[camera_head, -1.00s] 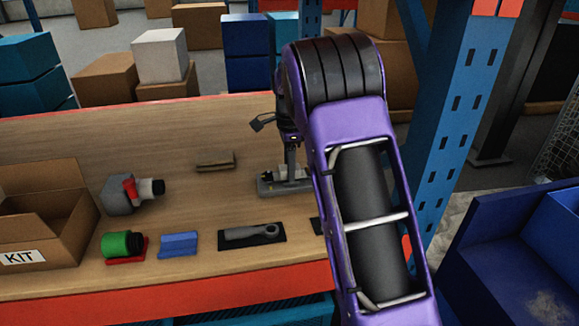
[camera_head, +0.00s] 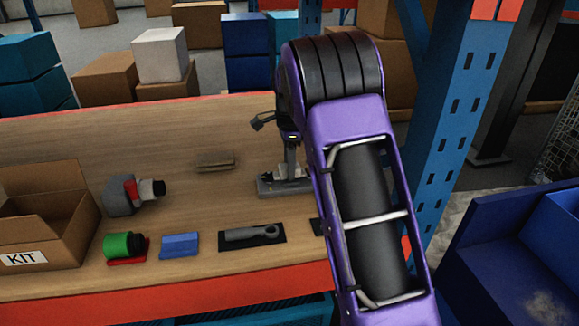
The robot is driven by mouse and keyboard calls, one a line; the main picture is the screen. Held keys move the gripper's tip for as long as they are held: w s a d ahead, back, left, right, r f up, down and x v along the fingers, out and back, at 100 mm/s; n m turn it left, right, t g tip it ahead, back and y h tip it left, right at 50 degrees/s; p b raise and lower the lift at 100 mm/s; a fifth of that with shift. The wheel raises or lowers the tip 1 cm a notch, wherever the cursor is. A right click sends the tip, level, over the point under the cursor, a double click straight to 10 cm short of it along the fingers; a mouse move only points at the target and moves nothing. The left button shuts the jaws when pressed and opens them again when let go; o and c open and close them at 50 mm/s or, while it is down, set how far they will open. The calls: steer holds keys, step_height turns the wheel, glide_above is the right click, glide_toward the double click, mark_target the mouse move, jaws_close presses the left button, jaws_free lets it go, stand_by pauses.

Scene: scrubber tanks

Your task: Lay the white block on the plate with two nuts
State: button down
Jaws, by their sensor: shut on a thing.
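The grey plate (camera_head: 266,191) lies on the wooden bench, just left of my arm. Small yellowish and dark details show on its left part; I cannot make out the nuts singly. The white block (camera_head: 279,175) shows in small part at the plate, low by my gripper. My gripper (camera_head: 291,171) points down over the plate and is shut on the white block. The fingertips are small and partly hidden, and my arm covers the area to the right. I cannot tell whether the block touches the plate.
A dark mat with a grey wrench-like tool (camera_head: 250,233), a blue block (camera_head: 180,245), a green cylinder (camera_head: 118,245) and a KIT box (camera_head: 50,225) line the front. A grey valve-like part (camera_head: 122,196) and a brown block (camera_head: 215,161) stand behind. A blue post (camera_head: 455,110) rises right.

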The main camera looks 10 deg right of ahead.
steer(key=shift+r, duration=0.65)
steer(key=shift+f, duration=1)
stand_by(0.8)
steer(key=shift+s+f, duration=0.1)
steer(key=shift+f, duration=0.25)
stand_by(0.6)
steer(key=shift+r, duration=0.2)
steer(key=shift+r, duration=1.1)
steer(key=shift+f, duration=0.3)
steer(key=shift+f, duration=0.2)
